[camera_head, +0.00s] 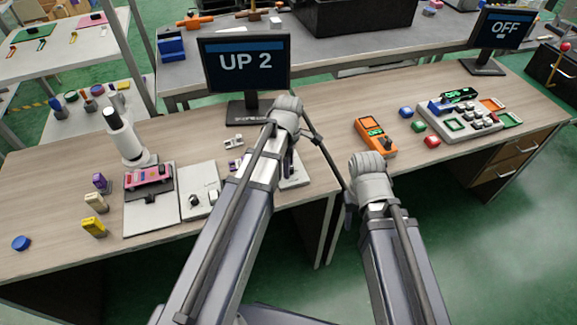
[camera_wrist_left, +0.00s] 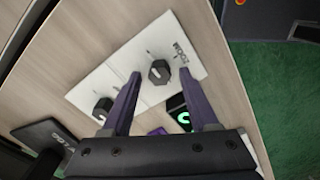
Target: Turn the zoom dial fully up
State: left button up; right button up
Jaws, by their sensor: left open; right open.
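My left gripper (camera_wrist_left: 160,74) is open in the left wrist view, with its two purple fingers at either side of a black dial (camera_wrist_left: 159,71). I cannot tell whether they touch it. A second black dial (camera_wrist_left: 103,107) is on an adjoining white plate, to the lower left. In the head view my left gripper (camera_head: 289,165) points down over a white panel (camera_head: 297,181), mostly hidden by my arm. A monitor (camera_head: 246,63) reads "UP 2". My right gripper is not visible.
A white plate with a black knob (camera_head: 194,199), a pink device (camera_head: 148,177) and a white microscope-like stand (camera_head: 122,135) are at left. An orange meter (camera_head: 375,136) and a grey button console (camera_head: 461,119) are at right. Bare wood lies between monitor and meter.

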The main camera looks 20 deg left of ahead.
pick_arm(q)
grip_shut()
dwell(0.3)
